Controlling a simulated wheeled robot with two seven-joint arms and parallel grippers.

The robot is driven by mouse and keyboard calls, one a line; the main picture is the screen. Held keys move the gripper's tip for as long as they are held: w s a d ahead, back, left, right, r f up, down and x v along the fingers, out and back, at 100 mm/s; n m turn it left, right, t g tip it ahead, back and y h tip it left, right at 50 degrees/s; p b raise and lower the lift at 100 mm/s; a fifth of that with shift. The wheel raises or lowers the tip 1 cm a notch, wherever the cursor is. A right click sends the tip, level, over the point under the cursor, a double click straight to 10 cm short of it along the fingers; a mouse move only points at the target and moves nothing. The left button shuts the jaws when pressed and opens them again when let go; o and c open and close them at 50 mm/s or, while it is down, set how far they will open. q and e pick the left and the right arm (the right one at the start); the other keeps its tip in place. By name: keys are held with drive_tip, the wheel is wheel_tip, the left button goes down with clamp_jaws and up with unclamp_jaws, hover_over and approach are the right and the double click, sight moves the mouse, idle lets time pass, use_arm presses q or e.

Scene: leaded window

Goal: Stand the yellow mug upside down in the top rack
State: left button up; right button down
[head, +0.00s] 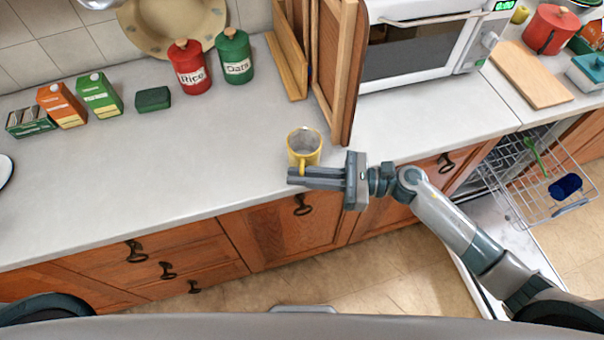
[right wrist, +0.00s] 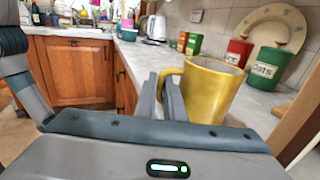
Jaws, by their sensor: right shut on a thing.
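The yellow mug (head: 305,144) is upright at the counter's front edge in the head view, its open mouth facing up. In the right wrist view the mug (right wrist: 211,92) fills the middle, with its handle toward the fingers. My right gripper (head: 302,177) is shut on the mug's handle, and the fingers (right wrist: 172,97) sit on either side of it. I cannot tell whether the mug touches the counter. The top rack (head: 525,190) is pulled out of the open dishwasher at the right and holds a dark blue cup (head: 565,187) and a green utensil (head: 536,152). My left gripper is not in view.
Wooden boards (head: 335,70) lean upright just behind the mug, beside the microwave (head: 420,45). Red and green canisters (head: 189,68) and several cartons stand farther left. The counter left of the mug (head: 180,150) is clear. The open dishwasher door (head: 490,285) lies low below the rack.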

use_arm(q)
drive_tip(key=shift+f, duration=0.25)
use_arm(e)
drive_tip(key=shift+f, duration=0.2)
drive_tip(key=c, duration=1.8)
unclamp_jaws()
drive_tip(key=shift+o, duration=0.2)
drive_tip(key=shift+d, duration=0.1)
use_arm(q)
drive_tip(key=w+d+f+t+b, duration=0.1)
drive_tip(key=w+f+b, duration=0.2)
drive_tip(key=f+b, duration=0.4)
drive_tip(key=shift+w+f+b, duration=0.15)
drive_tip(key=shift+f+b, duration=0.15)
drive_tip(key=shift+b, duration=0.6)
use_arm(e)
drive_tip(key=s+d, duration=0.1)
drive_tip(key=d, duration=1.6)
drive_tip(key=shift+s, duration=0.15)
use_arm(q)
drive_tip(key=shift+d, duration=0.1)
use_arm(e)
drive_tip(key=shift+d, duration=0.1)
